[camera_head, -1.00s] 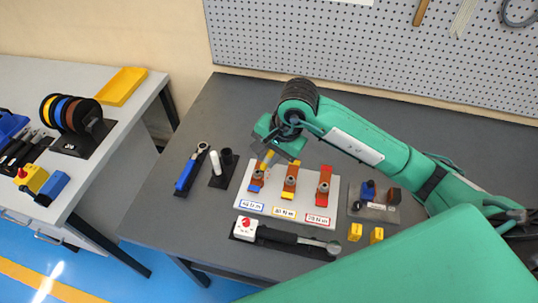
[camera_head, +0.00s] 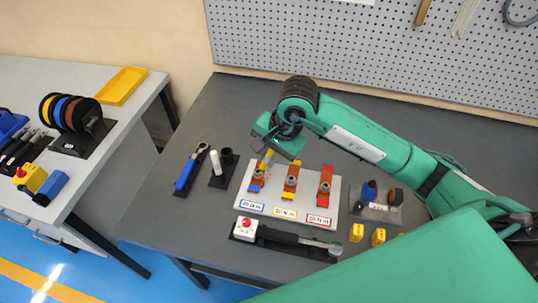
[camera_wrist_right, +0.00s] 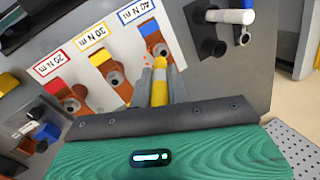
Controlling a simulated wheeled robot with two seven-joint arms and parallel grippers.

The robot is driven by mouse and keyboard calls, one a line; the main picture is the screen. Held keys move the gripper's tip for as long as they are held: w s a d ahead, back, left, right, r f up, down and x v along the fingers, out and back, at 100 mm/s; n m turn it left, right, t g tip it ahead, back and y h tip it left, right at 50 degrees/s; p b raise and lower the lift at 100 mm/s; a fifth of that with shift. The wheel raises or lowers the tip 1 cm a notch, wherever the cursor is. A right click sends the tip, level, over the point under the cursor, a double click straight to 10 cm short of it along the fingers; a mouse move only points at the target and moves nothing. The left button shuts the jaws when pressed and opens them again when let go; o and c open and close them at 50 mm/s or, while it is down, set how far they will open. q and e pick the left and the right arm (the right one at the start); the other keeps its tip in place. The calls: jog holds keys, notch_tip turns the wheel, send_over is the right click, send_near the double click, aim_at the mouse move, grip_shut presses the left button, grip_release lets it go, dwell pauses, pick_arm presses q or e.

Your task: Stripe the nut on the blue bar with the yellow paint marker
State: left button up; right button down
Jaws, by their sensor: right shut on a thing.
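My right gripper (camera_head: 270,153) is shut on the yellow paint marker (camera_wrist_right: 160,84), which points down toward the blue bar. The blue bar (camera_head: 254,189) is the leftmost of three bars on a light grey board; in the wrist view its blue end (camera_wrist_right: 149,29) lies beside the 40 N m label. Its nut (camera_head: 259,175) also shows in the wrist view (camera_wrist_right: 162,50), just beyond the marker's front end. The marker's tip is close to the nut; I cannot tell whether they touch. No stripe can be made out on the nut. My left gripper is not in view.
A torque wrench (camera_head: 285,238) lies in front. A blue-handled ratchet (camera_head: 190,170) and a stand with a white cylinder (camera_head: 216,163) are at left. The table's back left is clear.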

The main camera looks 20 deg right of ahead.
jog(key=shift+w+a+f+b, duration=0.1)
jog(key=shift+w+a+b, duration=0.15)
jog(key=shift+b, duration=0.85)
dwell(1.5)
jog(key=shift+a, duration=0.15)
dwell(0.6)
jog(key=shift+w+a+b, duration=0.15)
jog(key=shift+a+b, duration=0.05)
jog(key=shift+b, duration=0.9)
dwell(0.4)
jog(key=shift+d, duration=0.1)
dwell(0.4)
jog(key=shift+a+r, duration=0.2)
jog(key=shift+r, duration=1.25)
jog(key=shift+r+p, duration=0.7)
jog(key=shift+r, duration=1)
